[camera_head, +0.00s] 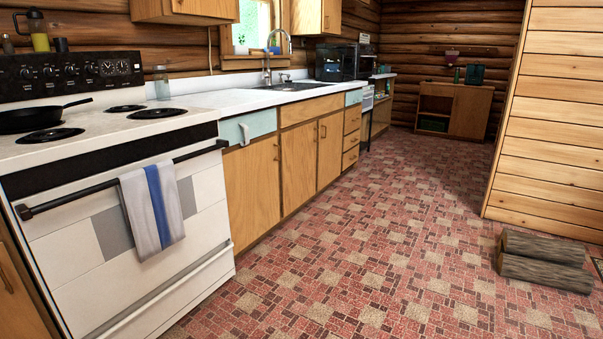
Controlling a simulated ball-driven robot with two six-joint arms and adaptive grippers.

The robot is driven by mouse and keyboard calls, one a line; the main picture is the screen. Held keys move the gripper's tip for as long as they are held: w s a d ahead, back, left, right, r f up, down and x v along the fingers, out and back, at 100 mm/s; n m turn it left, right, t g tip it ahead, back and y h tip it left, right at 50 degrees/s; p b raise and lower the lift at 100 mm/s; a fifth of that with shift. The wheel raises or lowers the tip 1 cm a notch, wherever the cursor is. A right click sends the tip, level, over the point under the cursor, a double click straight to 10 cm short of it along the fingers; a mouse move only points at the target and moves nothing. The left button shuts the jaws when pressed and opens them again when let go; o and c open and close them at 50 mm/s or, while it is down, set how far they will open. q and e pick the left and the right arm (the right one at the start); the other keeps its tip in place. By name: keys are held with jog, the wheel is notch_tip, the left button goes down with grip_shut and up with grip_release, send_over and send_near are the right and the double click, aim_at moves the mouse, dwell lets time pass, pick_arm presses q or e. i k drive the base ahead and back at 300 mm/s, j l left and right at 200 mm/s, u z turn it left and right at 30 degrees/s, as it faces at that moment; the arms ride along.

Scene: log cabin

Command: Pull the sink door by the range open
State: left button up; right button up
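The wooden cabinet door (251,185) right beside the range (125,200) is shut, below a pale blue drawer front (248,127). It has a small dark handle (276,149) near its upper right edge. To its right are two more shut wooden doors, one (299,166) and another (330,148), under the counter with the sink (292,87). Neither of my grippers shows in the head view.
A striped towel (153,208) hangs on the oven's bar handle (75,194). A black pan (38,116) sits on the stovetop. Logs (545,260) lie on the floor at the right, near a plank wall (550,120). The tiled floor (390,220) before the cabinets is clear.

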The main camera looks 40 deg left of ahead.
aim_at(298, 145)
jog(key=i+j+u, duration=0.25)
jog(key=i+u, duration=0.25)
jog(key=i, duration=0.15)
jog(key=i+j+u, duration=0.1)
jog(key=i+u, duration=0.3)
jog(key=i, duration=1.75)
